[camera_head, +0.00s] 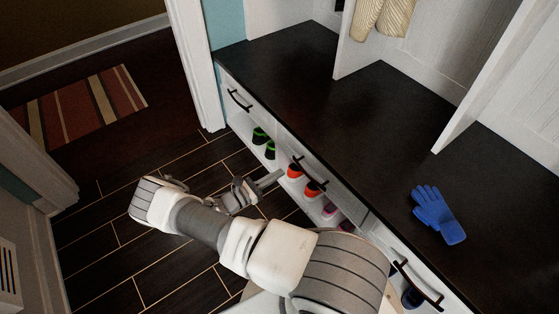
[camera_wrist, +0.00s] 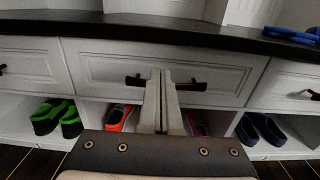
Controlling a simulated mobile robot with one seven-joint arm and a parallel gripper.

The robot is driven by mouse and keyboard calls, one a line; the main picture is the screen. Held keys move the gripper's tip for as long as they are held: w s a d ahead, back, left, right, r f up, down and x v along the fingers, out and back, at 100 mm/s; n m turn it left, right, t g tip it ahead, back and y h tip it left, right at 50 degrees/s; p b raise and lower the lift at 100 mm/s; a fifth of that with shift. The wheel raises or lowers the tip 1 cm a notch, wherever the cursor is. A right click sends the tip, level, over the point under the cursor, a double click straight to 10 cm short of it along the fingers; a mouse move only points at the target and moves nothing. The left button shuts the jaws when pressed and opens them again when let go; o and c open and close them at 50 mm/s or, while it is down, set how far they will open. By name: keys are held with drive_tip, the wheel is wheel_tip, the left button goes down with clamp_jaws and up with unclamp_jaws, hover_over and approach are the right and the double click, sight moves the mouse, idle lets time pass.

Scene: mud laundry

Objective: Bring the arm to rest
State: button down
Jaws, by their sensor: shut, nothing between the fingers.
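My gripper (camera_head: 268,181) is shut and empty in the head view, held in front of the white drawers above the wood floor. Its two fingers are pressed together in the wrist view (camera_wrist: 160,103), pointing at the middle drawer. The middle drawer's dark handle (camera_wrist: 190,86) shows behind the fingers, which hide part of it. I cannot tell from these views how close the fingertips are to the drawer front. My arm reaches from the lower right of the head view toward the left and bends back toward the bench.
A dark bench top (camera_head: 310,85) holds a blue glove (camera_head: 437,214). Green-black shoes (camera_head: 262,137), orange shoes (camera_head: 295,170) and dark blue shoes (camera_wrist: 261,129) stand in cubbies below the drawers. A striped rug (camera_head: 88,108) lies at upper left. Dark floor (camera_head: 95,235) left of my arm is clear.

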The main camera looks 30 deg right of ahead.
drive_tip(key=shift+a, duration=0.2)
drive_tip(key=s+a+r+m+g+y, duration=0.1)
drive_tip(key=a+r+m+g+y, duration=0.25)
drive_tip(key=r, duration=0.65)
drive_tip(key=s+a+r+m+y, duration=0.2)
drive_tip(key=r+m+y, duration=0.35)
drive_tip(key=r, duration=0.45)
drive_tip(key=s+a+r+m+g+y, duration=0.1)
drive_tip(key=a+r+m+y, duration=0.3)
drive_tip(key=r, duration=0.6)
drive_tip(key=s+a+r+m+t+y, duration=0.2)
drive_tip(key=s+r+m+t, duration=0.15)
drive_tip(key=s+r, duration=0.5)
drive_tip(key=s+a+r+m+t+y, duration=0.2)
drive_tip(key=s+r+m+t+y, duration=0.15)
drive_tip(key=s+r, duration=0.45)
wheel_tip(320, 180, up, 24)
drive_tip(key=p, duration=2.3)
drive_tip(key=shift+w+d+f+h, duration=0.15)
drive_tip(key=shift+w+h, duration=0.2)
drive_tip(key=shift+t, duration=0.25)
